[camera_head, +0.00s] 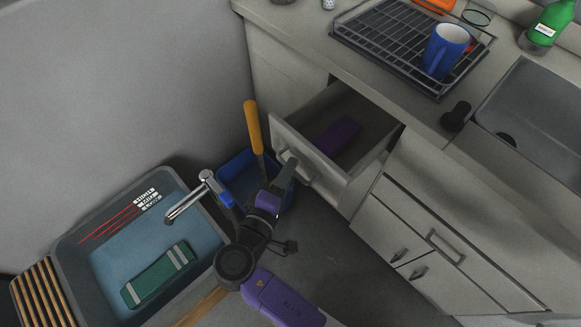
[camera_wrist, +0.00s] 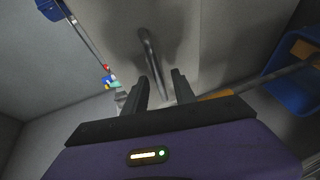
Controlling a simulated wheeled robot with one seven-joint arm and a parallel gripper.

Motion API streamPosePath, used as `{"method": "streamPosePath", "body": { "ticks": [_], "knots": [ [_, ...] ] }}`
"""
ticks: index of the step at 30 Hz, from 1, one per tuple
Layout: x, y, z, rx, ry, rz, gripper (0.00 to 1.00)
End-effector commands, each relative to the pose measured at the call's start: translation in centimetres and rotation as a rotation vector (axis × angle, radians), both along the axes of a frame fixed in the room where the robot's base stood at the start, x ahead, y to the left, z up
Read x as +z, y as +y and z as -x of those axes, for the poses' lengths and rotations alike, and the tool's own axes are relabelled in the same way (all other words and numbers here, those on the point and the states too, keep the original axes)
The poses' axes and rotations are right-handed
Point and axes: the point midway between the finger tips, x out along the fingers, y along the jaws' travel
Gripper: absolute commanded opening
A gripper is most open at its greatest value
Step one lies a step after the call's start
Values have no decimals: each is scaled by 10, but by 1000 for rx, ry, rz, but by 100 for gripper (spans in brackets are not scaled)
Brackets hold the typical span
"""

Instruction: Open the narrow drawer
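The narrow drawer (camera_head: 335,135) stands pulled out from the cabinet below the counter, and a purple item (camera_head: 337,140) lies inside it. Its bar handle (camera_head: 298,168) is on the front panel; the handle also shows in the wrist view (camera_wrist: 150,62), running between my gripper's fingers. My gripper (camera_head: 287,172) is at the drawer front, by the handle. In the wrist view my gripper's two dark fingers (camera_wrist: 160,88) are apart, one on each side of the handle's lower end. I cannot tell whether either finger touches it.
A blue bin (camera_head: 240,172) with a yellow-handled tool (camera_head: 253,127) stands beside the drawer. A grey tub (camera_head: 75,245) is on the left. A dish rack (camera_head: 385,40) with a blue mug (camera_head: 445,50) is on the counter. Closed cabinet doors (camera_head: 420,250) are to the right.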

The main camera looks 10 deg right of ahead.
Motion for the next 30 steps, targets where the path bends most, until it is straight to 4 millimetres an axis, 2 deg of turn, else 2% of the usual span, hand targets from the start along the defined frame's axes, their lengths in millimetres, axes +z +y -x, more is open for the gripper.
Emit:
{"method": "streamPosePath", "body": {
  "ticks": [6, 12, 30],
  "knots": [
    [6, 20, 32, 4, 0, -1, 32],
    [10, 30, 50, 2, 0, 1, 32],
    [11, 32, 53, 1, 1, -1, 32]
  ]
}}
